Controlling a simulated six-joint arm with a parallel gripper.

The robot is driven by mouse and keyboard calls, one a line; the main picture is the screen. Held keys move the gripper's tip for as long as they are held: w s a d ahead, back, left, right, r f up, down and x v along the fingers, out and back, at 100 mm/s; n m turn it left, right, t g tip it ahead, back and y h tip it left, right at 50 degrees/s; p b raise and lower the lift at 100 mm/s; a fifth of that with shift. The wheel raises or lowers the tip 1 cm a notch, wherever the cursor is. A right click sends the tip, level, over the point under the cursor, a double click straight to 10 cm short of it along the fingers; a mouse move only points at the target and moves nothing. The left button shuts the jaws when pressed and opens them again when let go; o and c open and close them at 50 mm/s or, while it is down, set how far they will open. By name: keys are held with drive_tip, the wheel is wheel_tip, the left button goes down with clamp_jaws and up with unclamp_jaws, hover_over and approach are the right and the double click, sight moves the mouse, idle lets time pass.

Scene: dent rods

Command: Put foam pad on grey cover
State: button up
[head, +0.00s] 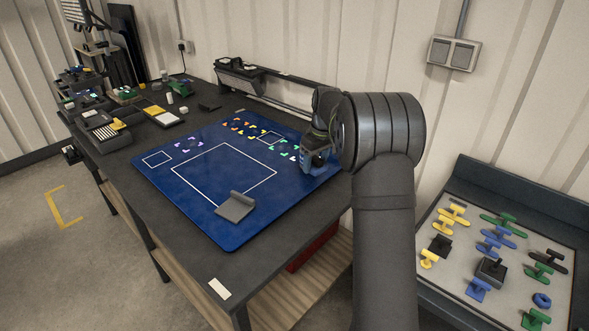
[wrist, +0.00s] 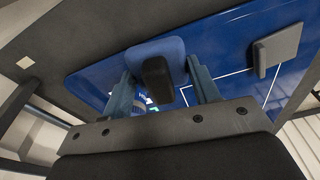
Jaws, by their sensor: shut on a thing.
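The grey cover (head: 235,208) lies on the blue mat near its front edge, with a raised grey bar along one side. It also shows at the upper right of the wrist view (wrist: 279,48). My gripper (head: 316,163) is over the right part of the mat, to the right of the cover and apart from it. In the wrist view, my gripper (wrist: 162,88) is shut on what appears to be the foam pad (wrist: 168,50), a blue rounded piece with a black block on it. In the head view the pad is hard to tell from the blue fingers.
The blue mat (head: 180,195) has white outlines, with small coloured pieces (head: 245,127) along its back. Parts and boxes (head: 105,130) crowd the table's far left. A tray of coloured handled pieces (head: 455,270) stands at right. The mat's middle is clear.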

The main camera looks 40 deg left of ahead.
drive_tip(key=s+a+r+n, duration=0.1)
drive_tip(key=s+a+r, duration=0.1)
drive_tip(key=s, duration=1.5)
hover_over(232, 217)
drive_tip(key=f, duration=0.7)
drive_tip(key=shift+w+d+f, duration=0.1)
drive_tip(key=shift+d, duration=0.25)
drive_tip(key=shift+a+f, duration=0.1)
drive_tip(key=shift+f, duration=1.95)
drive_tip(key=shift+f, duration=0.15)
drive_tip(key=o, duration=1)
drive_tip(key=r, duration=0.4)
drive_tip(key=d+r, duration=0.1)
drive_tip(key=r, duration=0.7)
drive_tip(key=shift+d+r, duration=0.1)
drive_tip(key=shift+d, duration=0.3)
